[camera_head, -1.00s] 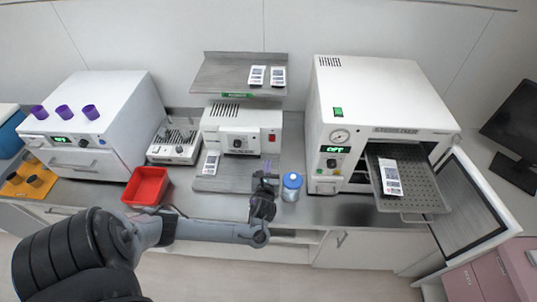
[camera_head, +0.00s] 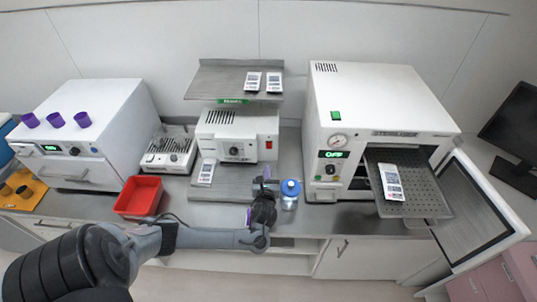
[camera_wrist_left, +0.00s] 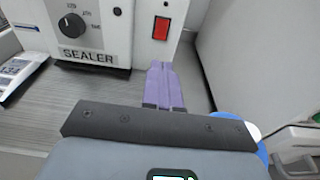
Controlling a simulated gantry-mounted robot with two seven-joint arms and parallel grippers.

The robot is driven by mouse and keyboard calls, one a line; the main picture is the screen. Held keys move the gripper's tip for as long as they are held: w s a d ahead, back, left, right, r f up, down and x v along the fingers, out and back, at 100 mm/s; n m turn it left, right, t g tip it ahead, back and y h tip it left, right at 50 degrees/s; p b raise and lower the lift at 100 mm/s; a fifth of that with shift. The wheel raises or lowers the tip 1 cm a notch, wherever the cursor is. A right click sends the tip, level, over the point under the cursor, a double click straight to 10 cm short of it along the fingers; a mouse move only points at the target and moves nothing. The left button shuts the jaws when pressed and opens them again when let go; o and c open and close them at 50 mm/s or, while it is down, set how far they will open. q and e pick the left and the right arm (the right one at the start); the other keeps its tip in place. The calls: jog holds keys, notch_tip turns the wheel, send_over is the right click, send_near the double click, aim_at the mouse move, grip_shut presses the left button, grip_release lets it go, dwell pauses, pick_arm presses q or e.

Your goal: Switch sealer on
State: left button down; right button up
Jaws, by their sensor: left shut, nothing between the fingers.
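The sealer (camera_head: 230,122) is a white box in the middle of the counter, with a dial and a red switch (camera_head: 268,144) at the right of its front. In the left wrist view the sealer's front (camera_wrist_left: 105,25) carries the word SEALER, a black dial and the red switch (camera_wrist_left: 161,28). My left gripper (camera_head: 265,176) is in front of the sealer, below the red switch. Its purple fingers (camera_wrist_left: 160,75) are shut, empty, and point toward the switch, apart from it in the picture. My right gripper is in neither view.
A blue-capped jar (camera_head: 290,194) stands just right of my left gripper. A red bin (camera_head: 139,196) is at the left. The white sterilizer (camera_head: 376,110) at the right has its door open and a perforated tray (camera_head: 415,190) pulled out. A pouch (camera_head: 207,172) lies at the sealer's front left.

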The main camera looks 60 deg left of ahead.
pick_arm(q)
jog(key=b, duration=0.2)
send_near(269, 148)
jog(key=x, duration=0.5)
jog(key=shift+w+a+f, duration=0.1)
jog(key=shift+a, duration=0.05)
jog(key=shift+w+a, duration=0.45)
jog(key=shift+a, duration=0.15)
jog(key=shift+f, duration=0.15)
